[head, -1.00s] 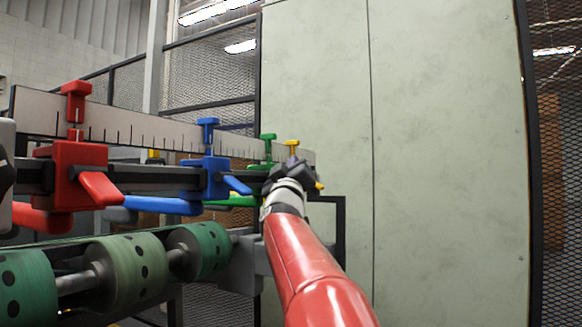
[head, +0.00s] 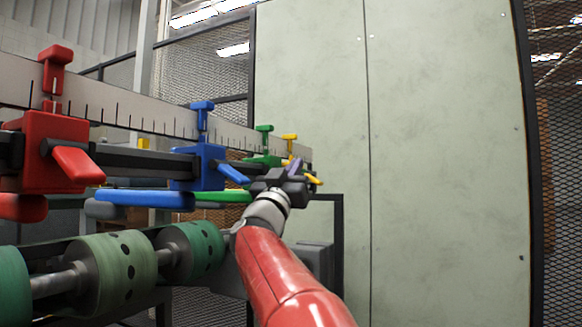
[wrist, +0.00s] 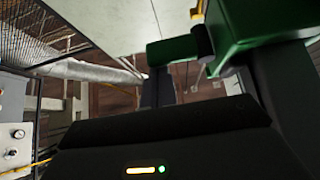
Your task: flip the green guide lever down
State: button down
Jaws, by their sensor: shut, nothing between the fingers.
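The green guide has a T-shaped knob (head: 263,130) on top and a block (head: 262,158) on the dark rail, partly behind my gripper in the head view. A green bar (head: 225,196) runs below it. My gripper (head: 292,168) is at the green guide's right front side and covers where its lever would show. In the wrist view the green block (wrist: 265,28) fills the upper right. A green piece that looks like the lever (wrist: 178,49) extends left from it, just past the tips of my gripper (wrist: 158,85). The fingers are shut and empty; contact cannot be told.
The blue guide (head: 197,167) and red guide (head: 50,150) stand left on the same rail, with levers angled down to the right. The yellow guide (head: 290,145) is just beyond the green one. Green rollers (head: 190,250) lie below. A pale panel (head: 440,150) stands right.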

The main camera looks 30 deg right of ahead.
notch_tip(320, 180, down, 2)
jog(key=m+g+h, duration=0.1)
jog(key=m+g, duration=0.2)
jog(key=m, duration=0.1)
jog(key=m+g+h, duration=0.1)
jog(key=m+g, duration=0.3)
jog(key=m, duration=0.1)
jog(key=shift+w+a+f+m+g+h+p, duration=0.2)
jog(key=shift+m+g+h+p, duration=0.1)
jog(key=shift+h, duration=0.1)
jog(key=shift+f, duration=0.25)
